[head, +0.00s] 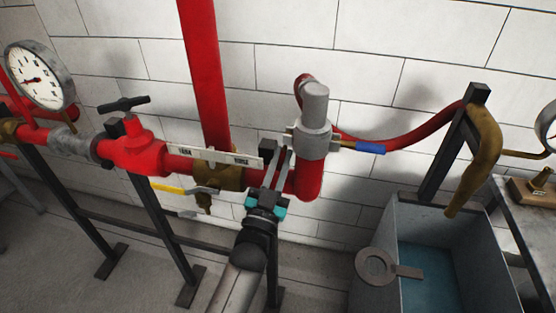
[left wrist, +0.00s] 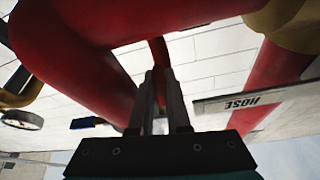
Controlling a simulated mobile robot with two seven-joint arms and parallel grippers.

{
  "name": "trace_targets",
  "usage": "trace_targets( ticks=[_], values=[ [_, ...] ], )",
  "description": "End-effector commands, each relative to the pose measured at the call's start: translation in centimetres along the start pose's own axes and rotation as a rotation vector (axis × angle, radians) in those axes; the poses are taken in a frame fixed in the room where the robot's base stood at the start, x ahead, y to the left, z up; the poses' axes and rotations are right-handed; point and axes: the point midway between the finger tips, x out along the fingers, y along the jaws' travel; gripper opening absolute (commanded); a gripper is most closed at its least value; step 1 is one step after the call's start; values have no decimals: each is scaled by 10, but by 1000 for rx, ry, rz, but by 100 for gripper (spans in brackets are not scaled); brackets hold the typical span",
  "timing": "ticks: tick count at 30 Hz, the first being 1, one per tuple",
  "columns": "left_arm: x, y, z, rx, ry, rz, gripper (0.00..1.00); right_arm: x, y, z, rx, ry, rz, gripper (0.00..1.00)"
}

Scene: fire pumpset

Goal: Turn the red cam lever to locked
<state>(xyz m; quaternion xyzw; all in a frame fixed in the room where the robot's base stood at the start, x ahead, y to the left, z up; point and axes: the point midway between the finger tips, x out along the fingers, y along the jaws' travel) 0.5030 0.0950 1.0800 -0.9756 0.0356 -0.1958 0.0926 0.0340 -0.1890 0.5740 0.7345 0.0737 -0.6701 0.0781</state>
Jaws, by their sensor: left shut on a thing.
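The grey coupling (head: 313,140) stands upright on the red pipe elbow in the head view, with a grey cap on top. My left gripper (head: 285,156) reaches up from below to the coupling's left side, its fingers close together. In the left wrist view a narrow red piece, seemingly the red cam lever (left wrist: 158,62), runs down between the fingertips (left wrist: 162,88), and the gripper is shut on it. In the head view the fingers and pipe hide this lever. A lever with a blue grip (head: 370,148) sticks out at the coupling's right. My right gripper is out of view.
A labelled white plate (head: 215,155) lies close left of my fingers, above a yellow-handled valve (head: 170,188). A red hose (head: 415,142) runs right to a black post. A grey tank (head: 460,240) stands at lower right. A gauge (head: 40,76) is at far left.

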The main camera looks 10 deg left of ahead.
Motion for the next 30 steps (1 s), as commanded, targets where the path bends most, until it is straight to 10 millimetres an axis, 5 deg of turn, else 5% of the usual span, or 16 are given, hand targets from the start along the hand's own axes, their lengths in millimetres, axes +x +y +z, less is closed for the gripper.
trace_targets(
  ticks=[17,18,24,30],
  values=[
    [-1,3,1,-39,-3,-13,0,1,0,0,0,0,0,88],
    [-1,3,1,-39,-3,-13,16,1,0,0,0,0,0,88],
    [0,3,0,-36,-2,-13,38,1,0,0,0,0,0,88],
    [0,3,0,-35,-1,-12,45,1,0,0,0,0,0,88]
  ],
)
